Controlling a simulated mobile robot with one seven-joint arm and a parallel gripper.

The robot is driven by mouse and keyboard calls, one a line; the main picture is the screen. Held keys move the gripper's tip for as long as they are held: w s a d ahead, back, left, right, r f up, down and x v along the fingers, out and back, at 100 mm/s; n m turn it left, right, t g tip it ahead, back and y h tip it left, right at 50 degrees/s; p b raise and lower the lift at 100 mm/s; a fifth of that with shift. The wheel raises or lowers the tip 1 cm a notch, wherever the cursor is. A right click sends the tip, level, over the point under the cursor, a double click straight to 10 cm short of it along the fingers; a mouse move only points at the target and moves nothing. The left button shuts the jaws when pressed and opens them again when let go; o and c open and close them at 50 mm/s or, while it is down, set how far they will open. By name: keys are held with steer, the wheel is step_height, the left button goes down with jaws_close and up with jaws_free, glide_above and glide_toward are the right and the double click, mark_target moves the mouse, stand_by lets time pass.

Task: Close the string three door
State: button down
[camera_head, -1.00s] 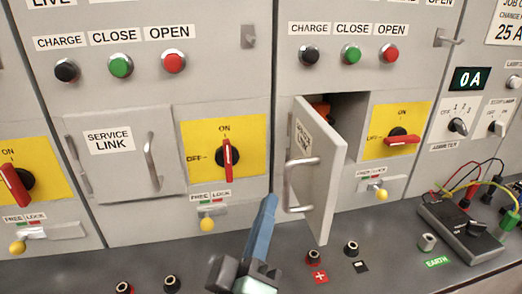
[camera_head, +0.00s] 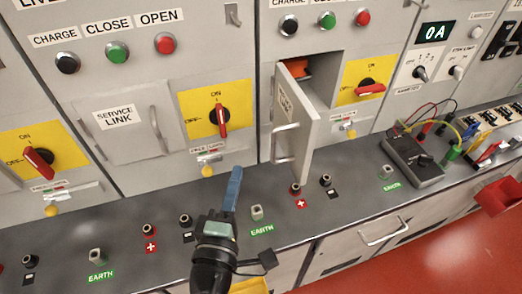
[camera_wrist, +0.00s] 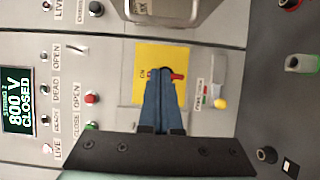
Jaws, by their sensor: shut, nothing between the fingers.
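The string three door (camera_head: 306,135) is a pale grey panel in the head view, swung open toward me. It has a silver bar handle (camera_head: 284,143) and a label on its face. Behind it an opening with something orange (camera_head: 296,67) inside shows. My gripper (camera_head: 235,172) has blue fingers pressed together, empty, left of the door and apart from it in the picture. In the wrist view my gripper (camera_wrist: 166,75) points across the yellow panel of the neighbouring string. Part of the door (camera_wrist: 170,14) shows at the top edge there.
A bench (camera_head: 170,205) with terminals runs below the cabinets. A black meter box (camera_head: 413,160) with cables stands right of the door. A yellow switch panel (camera_head: 215,109) with a red handle and a closed service link cover (camera_head: 128,128) are to the left.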

mark_target(279, 128)
steer(key=w+d+p, duration=0.3)
steer(key=w+d, duration=0.1)
steer(key=w, duration=0.1)
steer(key=shift+d, duration=0.4)
steer(key=shift+w, duration=0.1)
